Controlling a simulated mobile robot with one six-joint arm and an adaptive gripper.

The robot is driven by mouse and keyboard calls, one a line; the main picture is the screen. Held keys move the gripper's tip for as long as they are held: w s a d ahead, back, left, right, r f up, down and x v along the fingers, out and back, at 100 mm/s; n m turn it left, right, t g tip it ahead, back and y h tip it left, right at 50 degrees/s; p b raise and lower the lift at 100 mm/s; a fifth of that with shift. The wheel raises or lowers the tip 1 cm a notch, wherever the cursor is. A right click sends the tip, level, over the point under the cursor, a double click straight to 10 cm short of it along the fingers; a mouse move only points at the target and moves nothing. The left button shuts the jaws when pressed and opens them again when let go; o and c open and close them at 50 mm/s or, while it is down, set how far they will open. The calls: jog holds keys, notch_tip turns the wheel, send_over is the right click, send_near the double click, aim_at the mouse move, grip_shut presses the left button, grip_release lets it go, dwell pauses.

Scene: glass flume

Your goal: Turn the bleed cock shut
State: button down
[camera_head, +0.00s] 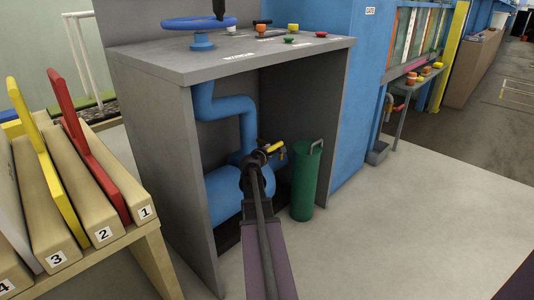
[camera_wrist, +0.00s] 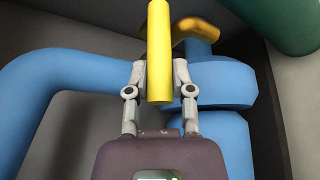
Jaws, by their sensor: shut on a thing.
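The bleed cock has a yellow lever handle (camera_head: 275,147) that shows just past my gripper (camera_head: 262,157), on the blue pipework inside the grey cabinet. In the wrist view the yellow handle (camera_wrist: 160,50) stands upright between the two fingers. My gripper (camera_wrist: 160,80) is shut on it, one finger on each side. A brass-coloured part (camera_wrist: 196,28) shows behind the handle, partly hidden by it. In the head view my arm and wrist hide much of the cock's body.
A blue pipe (camera_head: 230,107) runs down to a blue pump body (camera_head: 225,193) beside my arm. A green cylinder (camera_head: 304,180) stands close on the right. The cabinet top (camera_head: 190,60) overhangs, with a blue handwheel (camera_head: 198,23). Open floor lies to the right.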

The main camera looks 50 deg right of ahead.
jog(key=shift+w, duration=0.1)
jog(key=c, duration=0.8)
grip_release()
jog(key=shift+d+f, duration=0.1)
jog(key=shift+o, duration=0.2)
